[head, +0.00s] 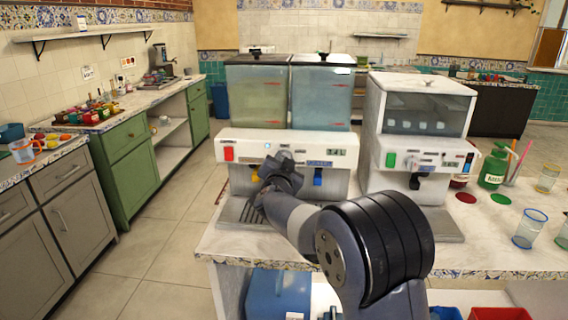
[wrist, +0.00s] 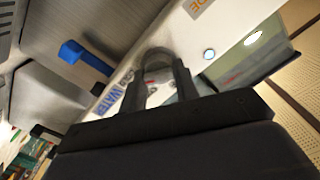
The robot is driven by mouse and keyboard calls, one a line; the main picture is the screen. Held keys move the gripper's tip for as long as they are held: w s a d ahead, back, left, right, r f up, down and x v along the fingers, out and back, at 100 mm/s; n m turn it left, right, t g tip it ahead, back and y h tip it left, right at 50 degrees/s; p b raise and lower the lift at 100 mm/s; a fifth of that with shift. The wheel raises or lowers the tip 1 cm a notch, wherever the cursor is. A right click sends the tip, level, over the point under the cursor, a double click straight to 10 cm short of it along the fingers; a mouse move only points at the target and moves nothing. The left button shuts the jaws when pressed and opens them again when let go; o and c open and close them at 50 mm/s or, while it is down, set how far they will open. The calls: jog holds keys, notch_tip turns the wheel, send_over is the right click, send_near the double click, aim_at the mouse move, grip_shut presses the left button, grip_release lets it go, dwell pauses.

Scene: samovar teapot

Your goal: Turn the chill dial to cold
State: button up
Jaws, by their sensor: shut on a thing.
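The twin-tank drink dispenser has a white front panel (head: 245,138), a red switch (head: 228,154) at its left and a small display (head: 337,152) at its right. My gripper (head: 283,160) is at the middle of this panel. The wrist view also shows the gripper (wrist: 160,60), its fingers shut on the chill dial against the panel. A "WATER" label (wrist: 131,95) is beside the fingers. The blue tap lever (head: 318,177) hangs to the right of the gripper; it shows in the wrist view (wrist: 85,58).
A yellow tap lever (head: 256,173) is left of my gripper. A second white machine (head: 415,135) stands close on the right. A green jar (head: 493,168) and glasses (head: 529,229) are on the counter further right. The floor (head: 160,245) to the left is clear.

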jog(key=o, duration=1)
jog(key=shift+c, duration=0.2)
jog(key=s+b, duration=0.1)
jog(key=s, duration=1)
jog(key=shift+a, duration=0.2)
jog(key=shift+w, duration=0.1)
jog(key=w+p, duration=0.1)
jog(key=w, duration=0.9)
jog(key=shift+w+d, duration=0.2)
jog(key=shift+w, duration=0.2)
